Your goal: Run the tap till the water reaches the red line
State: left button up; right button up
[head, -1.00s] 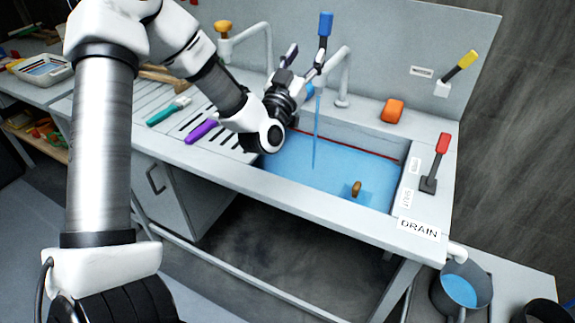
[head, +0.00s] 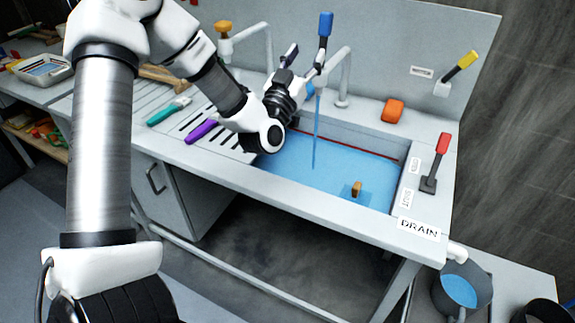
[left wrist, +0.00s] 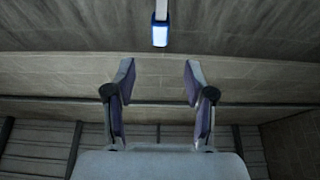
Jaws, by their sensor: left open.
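The tap with the blue handle (head: 325,24) stands at the back of the sink, and a stream of water (head: 317,130) falls from its spout. Blue water (head: 290,165) covers the sink floor. The red line (head: 385,155) runs along the sink's back wall, and the water surface lies close to it; the exact gap is too small to tell. My left gripper (head: 305,62) is open and empty beside the blue handle. In the left wrist view the open fingers (left wrist: 158,82) show apart, with the blue handle (left wrist: 160,34) beyond them. My right gripper is not in view.
An orange-brown block (head: 356,188) is in the water. A red drain lever (head: 437,160), an orange sponge (head: 392,110) and a yellow-handled lever (head: 460,66) are at the right. A second tap (head: 223,32) stands left. A bucket (head: 480,285) with water is below right.

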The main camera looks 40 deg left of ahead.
aim_at(325, 19)
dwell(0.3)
pick_arm(q)
jog(key=shift+f, duration=0.15)
jog(key=c, duration=0.4)
jog(key=b, duration=0.1)
jog(key=s+f+b, duration=0.1)
jog(key=b, duration=0.1)
jog(key=shift+s+d+f+t, duration=0.15)
jog(key=shift+d+f+t, duration=0.05)
jog(key=shift+f+t, duration=0.1)
jog(key=c, duration=0.6)
jog(key=s+b, duration=0.1)
jog(key=s+t+b, duration=0.1)
jog(key=s+f+b, duration=0.1)
jog(key=shift+d+t+y, duration=0.3)
jog(key=shift+d+t, duration=0.1)
grip_shut()
jog(key=p+x, duration=0.1)
jog(key=x, duration=0.3)
jog(key=p+x, duration=0.2)
jog(key=x, duration=0.2)
jog(key=f+p+x, duration=0.1)
jog(key=x, duration=0.4)
jog(key=shift+w+a+p, duration=0.1)
jog(key=shift+w+p, duration=0.2)
jog(key=shift+w+f, duration=0.15)
jog(key=shift+w, duration=0.1)
jog(key=shift+s, duration=0.1)
